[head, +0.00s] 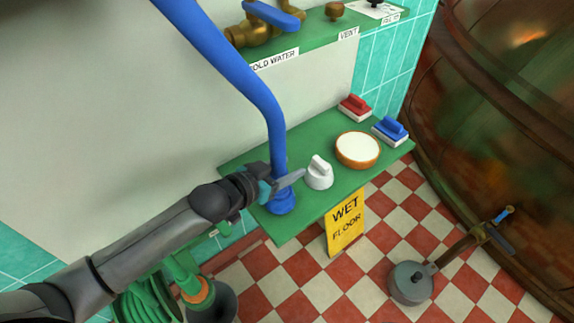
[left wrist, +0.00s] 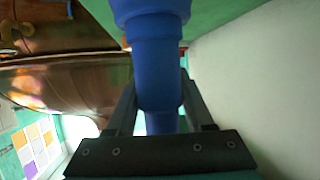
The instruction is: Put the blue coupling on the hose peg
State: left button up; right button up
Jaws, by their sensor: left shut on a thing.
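The blue coupling (head: 283,204) is the flared lower end of the thick blue hose (head: 262,98), which hangs down from the top left in the head view. My left gripper (head: 279,182) is shut on the blue piece just above the flare. The left wrist view shows the stepped blue coupling (left wrist: 155,60) between the two fingers. The coupling stands about upright over the front left part of the green shelf (head: 285,236); I cannot tell whether it touches the shelf. I cannot make out the hose peg. My right gripper is not in view.
A white knob-handled piece (head: 319,174), a round white-topped dish (head: 358,150), a red brush (head: 354,107) and a blue brush (head: 389,131) stand to the right on the shelf. An upper shelf carries a brass valve (head: 258,30).

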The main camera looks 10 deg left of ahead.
pick_arm(q)
jog(key=shift+f, duration=0.2)
dwell(0.6)
jog(key=shift+f, duration=0.55)
jog(key=o, duration=1.4)
jog(key=shift+c, duration=0.2)
jog(key=shift+f, duration=0.1)
